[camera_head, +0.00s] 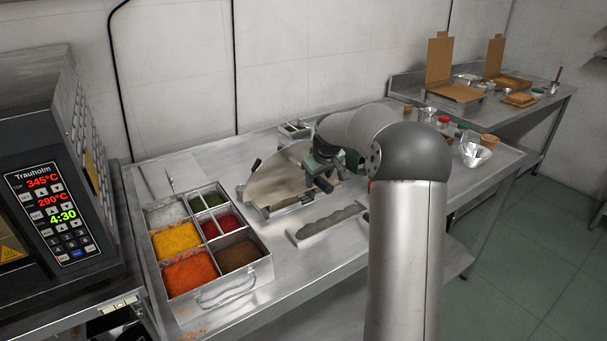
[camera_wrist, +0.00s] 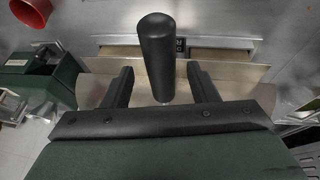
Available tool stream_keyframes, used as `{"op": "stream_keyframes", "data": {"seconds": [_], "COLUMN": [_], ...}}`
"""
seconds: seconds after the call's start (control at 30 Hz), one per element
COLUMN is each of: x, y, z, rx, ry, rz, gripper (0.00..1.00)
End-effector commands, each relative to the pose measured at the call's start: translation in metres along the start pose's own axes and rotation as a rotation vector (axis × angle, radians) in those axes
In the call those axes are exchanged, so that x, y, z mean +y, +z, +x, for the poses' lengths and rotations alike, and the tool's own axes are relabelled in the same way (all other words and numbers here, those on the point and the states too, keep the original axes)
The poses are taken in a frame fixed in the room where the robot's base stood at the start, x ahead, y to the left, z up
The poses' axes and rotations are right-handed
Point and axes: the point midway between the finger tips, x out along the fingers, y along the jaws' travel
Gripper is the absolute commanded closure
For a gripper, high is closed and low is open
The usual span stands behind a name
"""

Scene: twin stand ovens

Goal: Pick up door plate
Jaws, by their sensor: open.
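The door plate (camera_head: 275,183) is a broad, pale metal sheet with a curved top edge, on the steel bench in the head view. A short black handle (camera_head: 256,165) sticks out at its left. My gripper (camera_head: 324,165) is at the plate's right side, partly hidden by my arm. In the wrist view, a black cylindrical handle (camera_wrist: 156,55) shows between the two open fingers of my gripper (camera_wrist: 159,72), with a gap on each side. Pale plate metal (camera_wrist: 232,88) shows behind the fingers. The fingers hold nothing.
A topping box (camera_head: 262,270) with coloured powders stands at front left. A dark grey shallow strip (camera_head: 328,224) lies in front of the plate. An oven with a lit panel (camera_head: 52,210) is at far left. A metal bowl (camera_head: 474,153) and small containers stand to the right.

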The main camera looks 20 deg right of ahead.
Motion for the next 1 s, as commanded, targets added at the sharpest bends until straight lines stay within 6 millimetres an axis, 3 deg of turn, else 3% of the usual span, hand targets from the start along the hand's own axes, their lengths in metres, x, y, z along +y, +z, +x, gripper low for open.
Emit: {"op": "stream_keyframes", "data": {"seconds": [0.23,0.53,0.57,0.73,1.0], "x": [-0.002,-0.002,-0.002,-0.002,-0.001], "y": [-0.004,-0.004,-0.004,-0.004,-0.005], "z": [0.036,0.041,0.041,0.041,0.039], "rx": [-0.002,0.000,0.000,0.000,0.004], "ry": [-0.002,0.000,0.000,-0.001,0.002], "rz": [0.000,0.001,0.001,0.001,0.001], "gripper": [0.47,0.47,0.52,1.00,1.00]}}
